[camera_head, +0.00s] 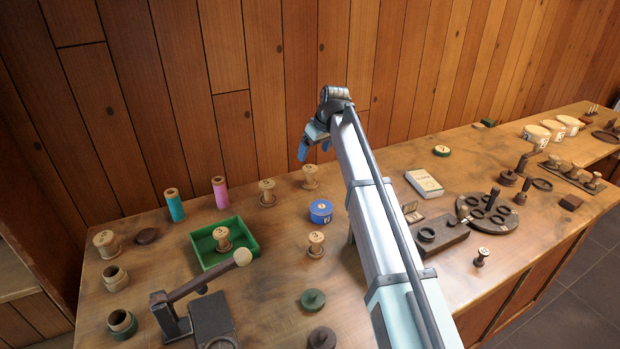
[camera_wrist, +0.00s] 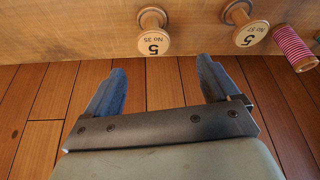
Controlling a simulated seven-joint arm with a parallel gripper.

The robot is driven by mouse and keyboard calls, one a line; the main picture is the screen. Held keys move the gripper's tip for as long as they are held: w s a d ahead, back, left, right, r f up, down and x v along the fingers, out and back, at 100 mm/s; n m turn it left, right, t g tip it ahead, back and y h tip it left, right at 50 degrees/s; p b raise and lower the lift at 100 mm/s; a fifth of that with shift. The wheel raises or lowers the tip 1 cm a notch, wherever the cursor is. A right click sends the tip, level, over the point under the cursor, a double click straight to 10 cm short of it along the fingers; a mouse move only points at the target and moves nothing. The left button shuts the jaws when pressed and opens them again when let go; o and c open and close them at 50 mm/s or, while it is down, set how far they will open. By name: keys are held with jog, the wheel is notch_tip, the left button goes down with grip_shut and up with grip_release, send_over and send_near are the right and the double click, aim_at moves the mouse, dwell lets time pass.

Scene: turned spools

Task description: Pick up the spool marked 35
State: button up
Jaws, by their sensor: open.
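The spool marked No 35 (camera_wrist: 153,43) is a pale turned wooden spool near the top middle of the wrist view, its label upside down. In the head view it appears to be the spool (camera_head: 310,177) at the back of the bench, though its marking is too small to read there. A similar spool, which seems marked No 57 (camera_wrist: 250,34), stands to its right in the wrist view. My gripper (camera_head: 314,149) is raised near the wall, above and apart from the spools. Its blue fingers (camera_wrist: 160,68) are spread and empty.
A pink thread spool (camera_head: 220,192) and a teal one (camera_head: 174,205) stand along the back. A green tray (camera_head: 248,240) holds one wooden spool. A blue round tin (camera_head: 321,211) is close in front of the back spools. The plank wall (camera_head: 260,80) rises behind the bench.

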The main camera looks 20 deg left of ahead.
aim_at(308, 169)
jog(key=x, duration=0.8)
jog(key=shift+d, duration=0.1)
jog(key=shift+w+d+x, duration=0.1)
jog(key=shift+d+x, duration=0.05)
jog(key=shift+x, duration=0.75)
jog(key=shift+w+d+x, duration=0.1)
jog(key=shift+d+x, duration=0.05)
jog(key=shift+x, duration=0.75)
jog(key=shift+d+x, duration=0.15)
jog(key=shift+x, duration=0.75)
jog(key=shift+f, duration=0.1)
jog(key=shift+c, duration=0.2)
jog(key=c, duration=1)
jog(key=shift+c, duration=0.2)
